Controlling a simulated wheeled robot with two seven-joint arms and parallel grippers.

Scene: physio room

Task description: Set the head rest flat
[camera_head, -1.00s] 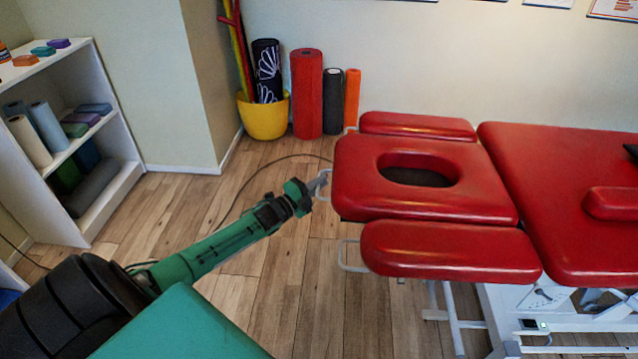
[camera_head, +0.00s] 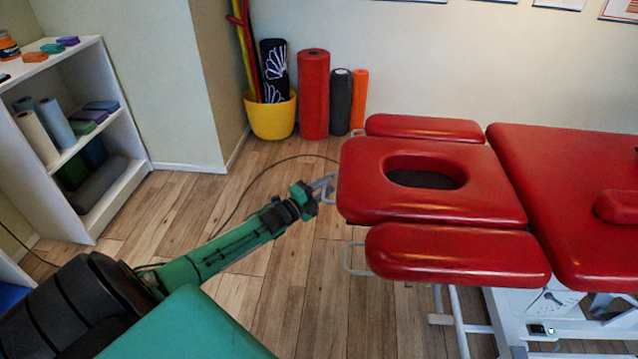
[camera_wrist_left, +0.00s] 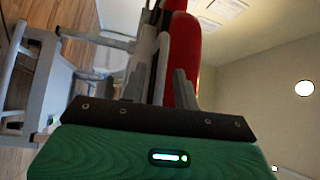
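The head rest (camera_head: 360,190) is the red padded panel with an oval face hole at the left end of the red treatment table (camera_head: 570,190). It lies between two red arm pads, and its top looks close to level; a small tilt is hard to judge. A pale metal bar at its left end reaches my left gripper (camera_head: 325,187). In the left wrist view the gripper's fingers (camera_wrist_left: 171,85) are close together with the grey bar between them, and the red pad (camera_wrist_left: 186,55) rises behind. My right gripper is out of view.
The near arm pad (camera_head: 455,255) and far arm pad (camera_head: 425,128) flank the head rest. A yellow bucket (camera_head: 270,118) and upright rolls stand by the wall. A white shelf (camera_head: 125,188) stands at left. A cable crosses the open wooden floor.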

